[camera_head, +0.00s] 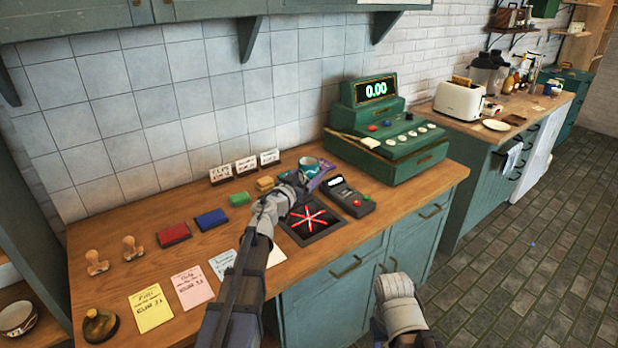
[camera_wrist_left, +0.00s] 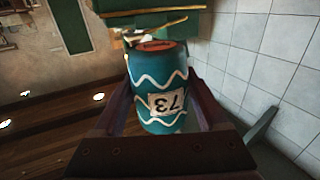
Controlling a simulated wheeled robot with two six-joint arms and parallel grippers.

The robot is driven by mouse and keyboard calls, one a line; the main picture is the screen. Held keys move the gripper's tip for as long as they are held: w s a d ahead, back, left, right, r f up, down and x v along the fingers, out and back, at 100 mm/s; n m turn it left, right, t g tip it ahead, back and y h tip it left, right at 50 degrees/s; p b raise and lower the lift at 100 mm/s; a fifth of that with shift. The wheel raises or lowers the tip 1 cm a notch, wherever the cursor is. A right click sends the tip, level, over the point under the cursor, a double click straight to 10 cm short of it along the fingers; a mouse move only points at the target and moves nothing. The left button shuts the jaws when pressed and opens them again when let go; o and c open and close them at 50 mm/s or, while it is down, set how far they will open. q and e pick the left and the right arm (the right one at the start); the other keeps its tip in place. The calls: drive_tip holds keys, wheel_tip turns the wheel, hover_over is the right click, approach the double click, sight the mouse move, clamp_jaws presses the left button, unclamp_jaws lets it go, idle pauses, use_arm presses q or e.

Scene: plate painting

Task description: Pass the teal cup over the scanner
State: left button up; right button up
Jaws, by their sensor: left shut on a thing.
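The teal cup (camera_head: 309,162) is in my left gripper (camera_head: 306,180), toward the back of the wooden counter. In the left wrist view, the cup (camera_wrist_left: 157,85) has white wavy bands and a label reading 73 upside down. The dark fingers stand on both sides of it, and the gripper is shut on it. The scanner (camera_head: 325,229) is a dark square panel with a glowing red star, set in the counter. In the head view the cup appears behind the scanner, not over its panel. Part of my right arm (camera_head: 398,304) shows low at the right; its fingers are not visible.
A card terminal (camera_head: 350,198) stands right of the scanner, with a green cash register (camera_head: 388,135) reading 0.00 behind it. Red (camera_head: 173,235) and blue (camera_head: 211,219) pads, a green block (camera_head: 240,198), paper notes (camera_head: 150,307) and wooden stamps (camera_head: 96,262) lie to the left.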

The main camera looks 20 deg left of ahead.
use_arm(q)
drive_tip(key=shift+f+b, duration=2.05)
drive_tip(key=shift+f, duration=0.05)
drive_tip(key=shift+r, duration=0.1)
drive_tip(key=shift+r, duration=0.1)
wheel_tip(320, 180, up, 5)
drive_tip(key=p, duration=0.5)
